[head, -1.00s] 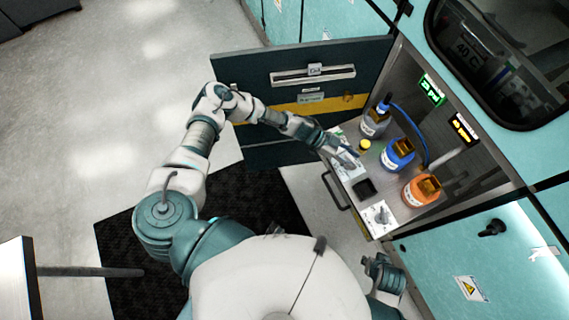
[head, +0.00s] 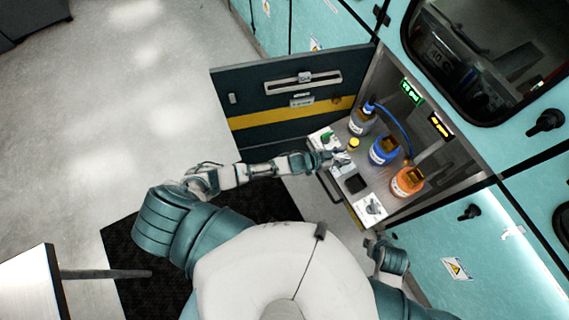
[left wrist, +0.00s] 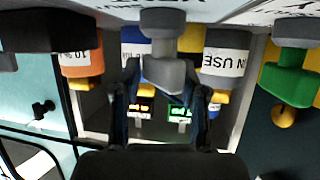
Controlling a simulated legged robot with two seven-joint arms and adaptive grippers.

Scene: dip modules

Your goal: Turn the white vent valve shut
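The pale grey-white valve (left wrist: 164,62) hangs in the upper middle of the left wrist view, which looks upside down. Its handle lies between the two fingers of my left gripper (left wrist: 161,82). The fingers are apart, one at each side of the handle; I cannot tell whether they touch it. In the head view my left gripper (head: 328,159) is at the left edge of the valve panel, and it partly hides the valve (head: 342,158). My right arm's end (head: 390,258) shows low at the right, and its fingers are not clear.
A green valve (left wrist: 289,75) is beside the white one. A black square part (head: 356,183) and a white plate (head: 371,208) are on the panel. Grey, blue (head: 383,150) and orange (head: 407,181) bottles stand behind. The open dark door (head: 290,90) is at the left.

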